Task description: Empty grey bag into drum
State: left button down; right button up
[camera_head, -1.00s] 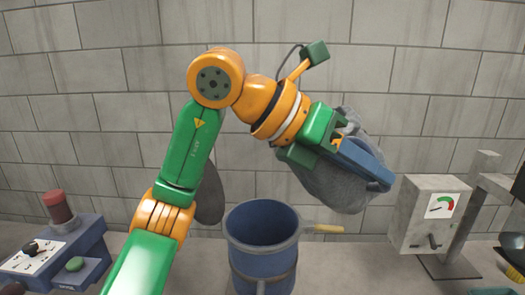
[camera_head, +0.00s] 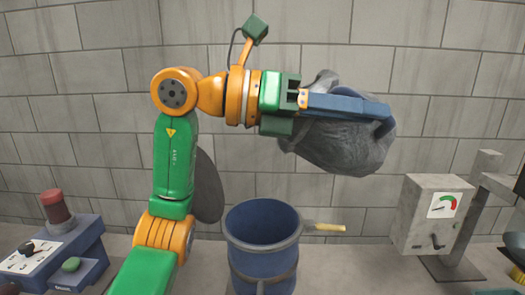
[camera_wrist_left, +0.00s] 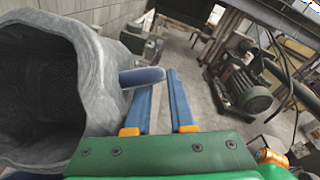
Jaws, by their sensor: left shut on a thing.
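My left gripper (camera_head: 384,112) is shut on the grey bag (camera_head: 340,148) and holds it in the air, to the right of and above the drum. The gripper lies nearly level, pointing right. The bag hangs behind and below its blue fingers. In the left wrist view the bag (camera_wrist_left: 88,75) is at the left with its wide mouth open; the fingers (camera_wrist_left: 158,75) are beside it. The blue drum (camera_head: 262,222) stands open-topped on the table below. Its lower part is cut off by the picture's edge. My right gripper is not in view.
A handle with a yellow grip (camera_head: 325,227) sticks out right of the drum. A grey gauge box (camera_head: 432,215) stands at the right. A blue control panel (camera_head: 50,255) with a red-topped part is at the left. A block wall (camera_head: 400,60) is behind.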

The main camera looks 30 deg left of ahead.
aim_at(312, 83)
pick_arm(q)
jog(key=shift+s+a+r+h+b, duration=0.2)
jog(key=shift+s+a+h+b, duration=0.3)
jog(key=shift+b, duration=0.55)
jog(key=shift+s+a+r+t+h+b, duration=0.1)
jog(key=shift+a+r+t+h+b, duration=0.15)
jog(key=shift+r+t+h+b, duration=0.3)
jog(key=shift+s+a+r+t+h+b, duration=0.15)
jog(key=shift+s+a+h+b, duration=0.1)
jog(key=shift+a, duration=0.2)
jog(key=shift+s+a+r+t+h+b, duration=0.1)
jog(key=shift+a+r+h+b, duration=0.15)
jog(key=shift+a, duration=0.15)
jog(key=shift+s+a+r+t+h+b, duration=0.15)
jog(key=shift+s+a+b, duration=0.1)
jog(key=shift+a, duration=0.2)
jog(key=shift+s+a+r+t+h+b, duration=0.15)
jog(key=shift+a+r+t+h+b, duration=0.1)
jog(key=shift+a+h+b, duration=0.2)
jog(key=a+r+t+h+b, duration=0.1)
jog(key=s+a+n+h+b, duration=0.1)
jog(key=shift+a+r+t, duration=0.3)
jog(key=shift+r+t, duration=0.1)
